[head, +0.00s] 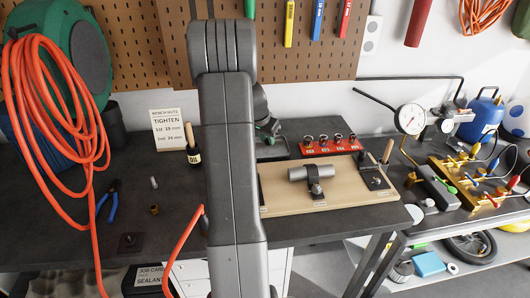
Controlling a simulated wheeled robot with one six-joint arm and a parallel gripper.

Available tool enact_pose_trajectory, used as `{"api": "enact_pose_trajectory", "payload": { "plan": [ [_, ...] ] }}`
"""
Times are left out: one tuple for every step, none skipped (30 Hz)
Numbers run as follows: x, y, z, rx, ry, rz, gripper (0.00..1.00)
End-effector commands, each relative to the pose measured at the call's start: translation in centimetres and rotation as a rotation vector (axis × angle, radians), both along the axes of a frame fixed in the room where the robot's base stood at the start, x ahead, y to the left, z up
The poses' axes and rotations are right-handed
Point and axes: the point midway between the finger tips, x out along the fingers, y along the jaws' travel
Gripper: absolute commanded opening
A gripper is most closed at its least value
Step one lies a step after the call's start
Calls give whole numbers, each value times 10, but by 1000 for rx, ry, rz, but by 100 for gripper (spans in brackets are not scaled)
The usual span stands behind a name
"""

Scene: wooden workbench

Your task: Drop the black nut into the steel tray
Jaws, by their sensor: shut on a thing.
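My gripper (267,130) is low over the back of the bench, just right of my upright arm, which hides part of it. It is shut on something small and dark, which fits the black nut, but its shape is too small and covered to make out. The steel tray (275,155) lies on the bench under and around the gripper, its left part hidden behind my arm. A green part shows beside the fingers. I cannot tell how high the gripper is above the tray floor.
A red socket rail (330,146) is right of the tray. A wooden board (285,200) with a clamped steel cylinder (311,172) lies in front. A red hose hangs at far left.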

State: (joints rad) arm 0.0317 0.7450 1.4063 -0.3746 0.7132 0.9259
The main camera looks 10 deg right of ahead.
Motion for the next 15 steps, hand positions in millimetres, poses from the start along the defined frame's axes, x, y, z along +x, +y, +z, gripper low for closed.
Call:
{"api": "enact_pose_trajectory", "payload": {
  "plan": [
    [0, 0, 0, 0, 0, 0, 0],
    [0, 0, 0, 0, 0, 0, 27],
    [0, 0, 0, 0, 0, 0, 35],
    [0, 0, 1, 0, 0, 0, 41],
    [0, 0, 1, 0, 0, 0, 46],
    [0, 0, 0, 0, 0, 0, 46],
    [0, 0, 0, 0, 0, 0, 46],
    [0, 0, 0, 0, 0, 0, 46],
    [0, 0, 1, 0, 0, 0, 46],
    [0, 0, 1, 0, 0, 0, 46],
    [0, 0, 1, 0, 0, 0, 46],
    [0, 0, 0, 0, 0, 0, 46],
    [0, 0, 1, 0, 0, 0, 46],
    [0, 0, 1, 0, 0, 0, 46],
    [0, 1, 2, 0, -1, 0, 46]
  ]
}}
